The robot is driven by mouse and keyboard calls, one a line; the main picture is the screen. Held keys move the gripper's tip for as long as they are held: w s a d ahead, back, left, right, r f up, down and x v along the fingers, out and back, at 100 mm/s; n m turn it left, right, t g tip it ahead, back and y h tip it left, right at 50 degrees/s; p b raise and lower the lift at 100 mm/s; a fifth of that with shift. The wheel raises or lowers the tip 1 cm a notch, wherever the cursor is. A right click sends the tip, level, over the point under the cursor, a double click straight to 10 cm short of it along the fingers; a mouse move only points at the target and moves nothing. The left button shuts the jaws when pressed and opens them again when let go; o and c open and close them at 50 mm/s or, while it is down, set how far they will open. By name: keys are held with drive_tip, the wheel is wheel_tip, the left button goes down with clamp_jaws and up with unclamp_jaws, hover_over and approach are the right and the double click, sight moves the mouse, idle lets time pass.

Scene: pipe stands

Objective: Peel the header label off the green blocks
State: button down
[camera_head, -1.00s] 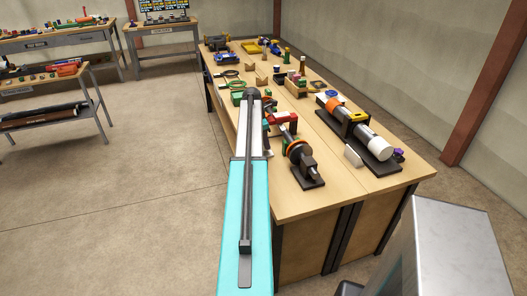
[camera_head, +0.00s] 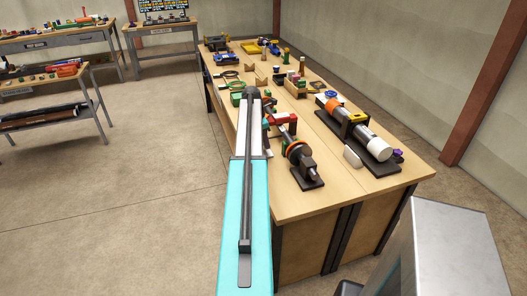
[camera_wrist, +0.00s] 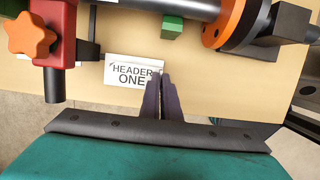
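The header label (camera_wrist: 133,72) is a white card reading "HEADER ONE", seen face-on and slightly tilted in the wrist view. My gripper (camera_wrist: 160,77) has its two dark fingers almost together at the label's right edge and appears shut on it. The exact contact is hard to see. One green block (camera_wrist: 172,26) shows above the label, beside the grey pipe and apart from the card. A second green patch (camera_wrist: 90,3) shows at the top edge, mostly cut off. In the head view, my own arm hides my gripper and the label.
A red clamp with an orange star knob (camera_wrist: 32,36) stands left of the label. An orange flange (camera_wrist: 228,22) on a dark stand is at the right. In the head view, a second pipe stand (camera_head: 370,150) lies farther right on the wooden bench (camera_head: 285,208).

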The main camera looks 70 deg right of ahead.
drive_tip(key=shift+r+p, duration=1.25)
drive_tip(key=shift+r, duration=1)
